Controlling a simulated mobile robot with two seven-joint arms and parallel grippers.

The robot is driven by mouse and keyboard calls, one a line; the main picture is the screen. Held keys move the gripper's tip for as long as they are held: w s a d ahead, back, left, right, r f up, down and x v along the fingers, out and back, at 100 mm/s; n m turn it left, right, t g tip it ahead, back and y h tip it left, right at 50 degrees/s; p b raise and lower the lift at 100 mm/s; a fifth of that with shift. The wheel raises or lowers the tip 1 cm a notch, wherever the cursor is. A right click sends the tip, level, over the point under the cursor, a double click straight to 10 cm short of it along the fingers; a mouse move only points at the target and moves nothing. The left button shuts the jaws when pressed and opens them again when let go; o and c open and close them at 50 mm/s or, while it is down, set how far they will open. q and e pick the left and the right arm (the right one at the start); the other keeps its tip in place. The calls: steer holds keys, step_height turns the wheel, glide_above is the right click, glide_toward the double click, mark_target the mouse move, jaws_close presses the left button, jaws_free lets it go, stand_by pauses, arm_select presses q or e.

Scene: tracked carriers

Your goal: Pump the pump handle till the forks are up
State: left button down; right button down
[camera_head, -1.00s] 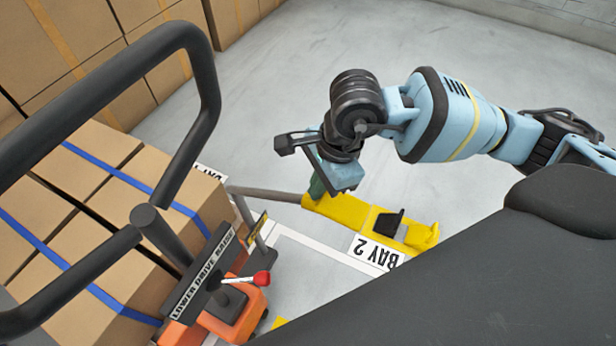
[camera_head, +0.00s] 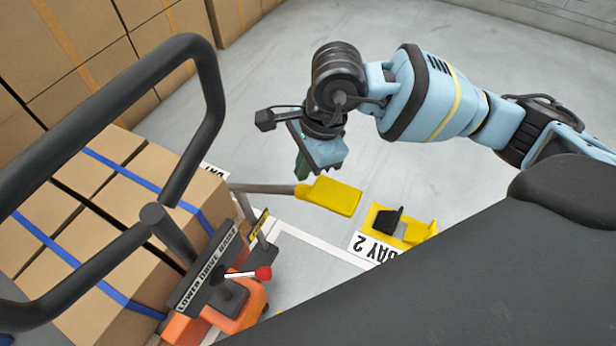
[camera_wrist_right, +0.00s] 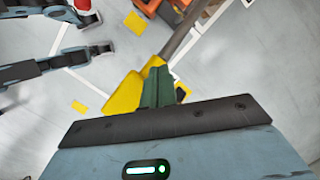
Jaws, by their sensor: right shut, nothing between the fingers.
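The pump handle is a grey bar with a yellow pad (camera_head: 335,196) at its end, reaching out from the orange carrier (camera_head: 238,309). The pad also shows in the right wrist view (camera_wrist_right: 124,94). My right gripper (camera_head: 303,168) is shut and empty, its green fingers (camera_wrist_right: 157,88) close by the yellow pad's bar end. I cannot tell whether they touch it. A lever with a red knob (camera_head: 264,273) stands by the plate marked lower, drive, raise. The forks are hidden by the strapped cartons (camera_head: 100,215).
A yellow floor block (camera_head: 415,232) with a black piece on it lies right of the pad, beside the BAY 2 label (camera_head: 371,247). A black steering loop (camera_head: 208,85) rises at the left. Stacked cartons (camera_head: 60,40) stand behind. Floor at the upper middle is clear.

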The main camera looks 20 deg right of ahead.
arm_select(q)
steer(key=shift+r, duration=0.15)
arm_select(e)
steer(key=shift+w+a+r, duration=0.1)
steer(key=shift+w+r, duration=0.1)
steer(key=shift+r, duration=0.1)
